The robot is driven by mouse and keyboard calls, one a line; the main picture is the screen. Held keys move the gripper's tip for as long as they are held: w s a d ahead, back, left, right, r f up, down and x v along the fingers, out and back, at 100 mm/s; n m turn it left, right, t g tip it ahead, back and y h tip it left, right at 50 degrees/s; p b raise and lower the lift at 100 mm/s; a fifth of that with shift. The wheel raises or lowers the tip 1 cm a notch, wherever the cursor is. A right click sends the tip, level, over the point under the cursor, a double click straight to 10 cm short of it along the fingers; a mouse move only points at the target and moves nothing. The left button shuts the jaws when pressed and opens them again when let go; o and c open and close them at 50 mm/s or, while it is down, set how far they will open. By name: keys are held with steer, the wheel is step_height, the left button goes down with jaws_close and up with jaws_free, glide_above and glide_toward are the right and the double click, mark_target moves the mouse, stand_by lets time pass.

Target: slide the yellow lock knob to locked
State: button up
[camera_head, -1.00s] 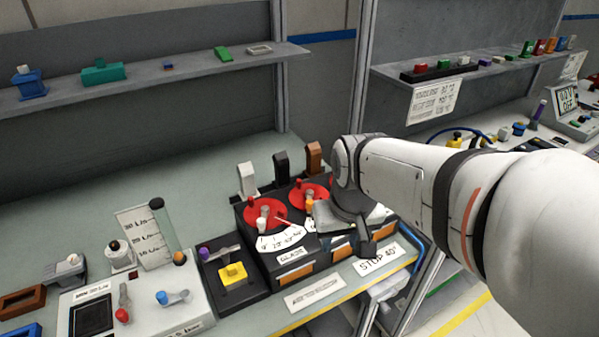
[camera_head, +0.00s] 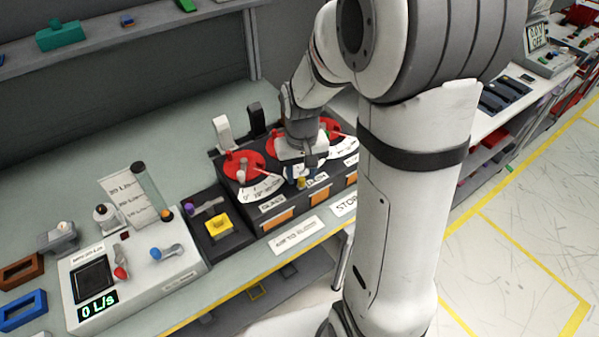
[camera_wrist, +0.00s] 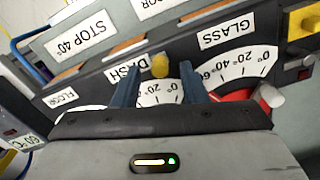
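The yellow lock knob (camera_wrist: 160,66) is small and round and stands beside the DASH label and its white dial scale. In the head view the knob (camera_head: 302,182) shows just below my gripper (camera_head: 299,172), on the front part of the black module (camera_head: 238,190). In the wrist view the two blue-grey fingers of my gripper (camera_wrist: 159,84) are apart, one on each side of the knob in the picture. I see no contact between them and the knob. The hand hides much of the DASH dial.
A red dial under the GLASS scale (camera_wrist: 235,62) lies beside the hand. Upright levers (camera_head: 222,132) stand behind the dials. A yellow square block (camera_head: 218,224) with a purple-tipped lever is to the left. A panel reading 0 L/s (camera_head: 98,304) stands further left.

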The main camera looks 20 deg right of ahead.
steer(key=shift+f, duration=0.65)
jaws_close()
